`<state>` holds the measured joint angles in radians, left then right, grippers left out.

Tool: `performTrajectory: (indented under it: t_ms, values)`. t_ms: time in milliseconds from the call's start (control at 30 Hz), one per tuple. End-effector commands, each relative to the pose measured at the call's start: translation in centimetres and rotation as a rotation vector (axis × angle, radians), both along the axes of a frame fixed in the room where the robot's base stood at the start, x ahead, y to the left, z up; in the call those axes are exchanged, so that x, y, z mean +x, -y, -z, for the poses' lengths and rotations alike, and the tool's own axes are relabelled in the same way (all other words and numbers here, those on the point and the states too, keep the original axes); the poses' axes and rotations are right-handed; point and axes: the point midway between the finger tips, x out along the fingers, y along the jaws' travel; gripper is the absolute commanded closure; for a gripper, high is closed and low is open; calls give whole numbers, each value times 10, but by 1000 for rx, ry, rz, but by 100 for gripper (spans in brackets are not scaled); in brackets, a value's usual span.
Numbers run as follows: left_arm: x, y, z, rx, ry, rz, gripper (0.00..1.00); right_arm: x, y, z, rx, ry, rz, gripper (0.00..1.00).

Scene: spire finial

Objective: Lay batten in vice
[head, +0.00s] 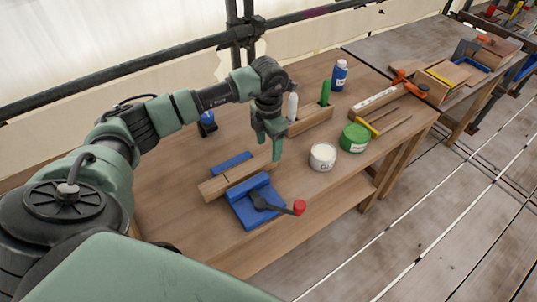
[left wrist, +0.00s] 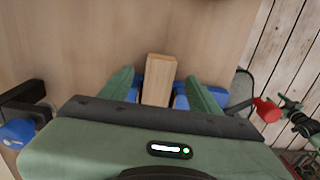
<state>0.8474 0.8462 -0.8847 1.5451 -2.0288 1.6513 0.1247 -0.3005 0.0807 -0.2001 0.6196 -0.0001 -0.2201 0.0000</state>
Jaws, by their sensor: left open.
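The wooden batten (head: 222,184) lies between the blue jaws of the vice (head: 254,208) on the bench. One blue jaw shows behind it and one in front. The vice has a dark handle with a red knob (head: 299,207), which also shows in the left wrist view (left wrist: 267,110). My left gripper (head: 268,150) points down over the batten's far end, open. In the left wrist view, the batten (left wrist: 158,80) shows between the spread green fingers (left wrist: 162,90), with gaps on both sides. Whether the batten touches both jaws cannot be told. My right gripper is not in view.
A white tin (head: 323,157) and a green tin (head: 354,138) stand right of the vice. A wooden rack (head: 315,121), a white bottle (head: 292,107) and a blue bottle (head: 339,75) stand behind. An orange clamp (head: 412,86) lies farther right. The bench's near left is clear.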

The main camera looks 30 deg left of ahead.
Motion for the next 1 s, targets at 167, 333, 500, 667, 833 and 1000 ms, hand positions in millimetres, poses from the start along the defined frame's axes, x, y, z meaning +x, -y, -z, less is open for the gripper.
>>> performTrajectory:
  t_ms: [167,333,500,667,833,1000]
  values:
    - [1,0,-37,1,6,1,38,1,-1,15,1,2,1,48]
    - [1,0,-65,0,3,-1,38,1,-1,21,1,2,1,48]
    - [0,0,-78,1,1,0,38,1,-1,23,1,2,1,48]
    - [0,0,-79,0,-1,0,38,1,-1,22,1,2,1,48]
    - [0,1,-78,-4,0,2,38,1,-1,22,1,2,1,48]
    - [1,62,-59,-189,38,72,38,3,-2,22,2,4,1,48]
